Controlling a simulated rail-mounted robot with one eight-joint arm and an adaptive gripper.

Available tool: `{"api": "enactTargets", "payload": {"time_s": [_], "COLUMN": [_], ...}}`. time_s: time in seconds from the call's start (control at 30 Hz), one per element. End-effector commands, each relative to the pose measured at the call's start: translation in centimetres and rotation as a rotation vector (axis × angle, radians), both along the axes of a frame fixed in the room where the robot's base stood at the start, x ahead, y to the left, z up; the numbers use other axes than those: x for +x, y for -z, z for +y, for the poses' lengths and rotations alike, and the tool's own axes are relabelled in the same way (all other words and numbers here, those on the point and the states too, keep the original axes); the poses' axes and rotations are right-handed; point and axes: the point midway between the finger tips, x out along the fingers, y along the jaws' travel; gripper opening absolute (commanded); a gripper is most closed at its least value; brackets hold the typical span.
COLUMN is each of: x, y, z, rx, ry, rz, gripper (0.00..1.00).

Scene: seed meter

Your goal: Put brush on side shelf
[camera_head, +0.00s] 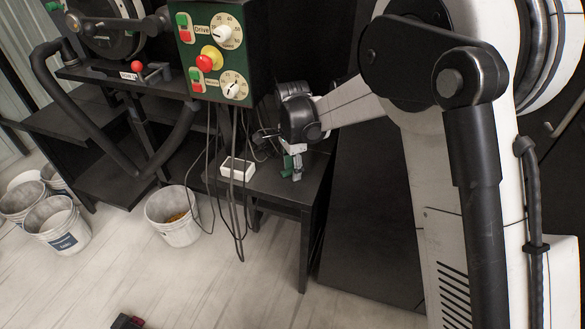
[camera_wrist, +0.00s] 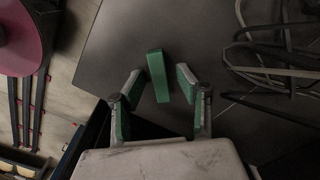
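A small green block, seemingly the brush (camera_wrist: 158,76), shows between my fingertips in the wrist view. I see no bristles and cannot be sure what it is. My gripper (camera_wrist: 162,84) has grey fingers with green pads, spread apart with a gap on both sides of the block. In the head view my gripper (camera_head: 293,167) points down just above the black side shelf (camera_head: 300,192), near its back right. Green shows at the fingertips there, but brush and pads cannot be told apart. The dark shelf top (camera_wrist: 110,45) fills the middle of the wrist view.
A white open box (camera_head: 237,169) stands left of my gripper on the shelf. Dark cables (camera_head: 238,215) hang in front, below the green control box (camera_head: 215,50). A white bucket (camera_head: 172,215) stands on the floor to the left, with more buckets (camera_head: 57,225) beyond.

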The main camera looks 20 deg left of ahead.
Motion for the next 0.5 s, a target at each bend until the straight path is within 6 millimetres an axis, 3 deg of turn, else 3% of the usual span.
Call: {"api": "enactTargets", "payload": {"time_s": [0.27,0.5], "x": [0.0,0.0], "y": [-0.8,-5.2], "z": [0.0,0.0], "rx": [0.0,0.0], "ry": [0.0,0.0], "rz": [0.0,0.0], "gripper": [0.34,0.34]}}
